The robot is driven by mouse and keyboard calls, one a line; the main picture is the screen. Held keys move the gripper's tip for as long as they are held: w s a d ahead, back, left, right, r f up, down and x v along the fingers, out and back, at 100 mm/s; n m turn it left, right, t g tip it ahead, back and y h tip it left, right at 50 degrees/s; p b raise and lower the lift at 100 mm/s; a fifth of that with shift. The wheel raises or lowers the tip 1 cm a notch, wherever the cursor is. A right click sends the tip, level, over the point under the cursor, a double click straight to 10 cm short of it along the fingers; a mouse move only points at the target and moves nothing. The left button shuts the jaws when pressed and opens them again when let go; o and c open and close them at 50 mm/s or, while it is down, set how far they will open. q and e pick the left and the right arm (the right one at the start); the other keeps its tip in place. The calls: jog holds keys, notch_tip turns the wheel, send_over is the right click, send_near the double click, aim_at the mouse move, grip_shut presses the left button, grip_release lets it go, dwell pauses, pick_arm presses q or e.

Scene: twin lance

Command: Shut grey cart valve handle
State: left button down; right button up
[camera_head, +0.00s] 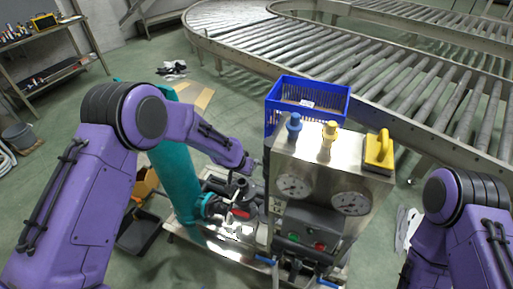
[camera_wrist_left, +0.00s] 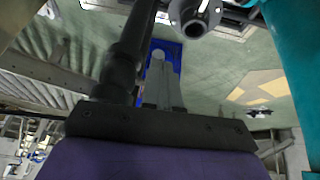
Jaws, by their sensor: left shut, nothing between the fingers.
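The grey metal cart (camera_head: 330,160) stands at the centre right of the head view, with two round gauges on its panel. Several blue lever handles (camera_head: 266,260) show low on its front. A red handle (camera_head: 240,213) shows on the dark pump fitting left of the panel. I cannot tell which of these is the valve handle. My left gripper (camera_head: 256,165) is shut and empty, just left of the panel's upper part and above the fitting. In the left wrist view its closed fingers (camera_wrist_left: 164,85) show beside a dark tube. My right gripper is out of view.
A blue crate (camera_head: 310,94) is behind the cart. A yellow-handled tool (camera_head: 380,150) and blue and yellow knobs top the panel. The roller conveyor (camera_head: 400,90) runs behind.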

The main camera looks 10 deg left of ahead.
pick_arm(q)
jog(key=s+a+f+p+v, duration=0.1)
jog(key=p+v, duration=0.1)
jog(key=v, duration=1.1)
jog(key=s+a+f+n+t+y, duration=0.3)
jog(key=s+a+f+n, duration=0.5)
jog(key=f, duration=0.3)
jog(key=s+a+f+g, duration=0.1)
jog(key=s+f, duration=0.2)
jog(key=s, duration=0.5)
jog(key=s+a+f+g+y, duration=0.1)
jog(key=s+f, duration=0.3)
jog(key=s, duration=0.4)
jog(key=s+a+f+g+y+b, duration=0.1)
jog(key=s+a+f+g, duration=0.1)
jog(key=s, duration=0.7)
jog(key=shift+a+f+n+g, duration=0.4)
jog(key=shift+a+f, duration=0.05)
jog(key=shift+f, duration=0.4)
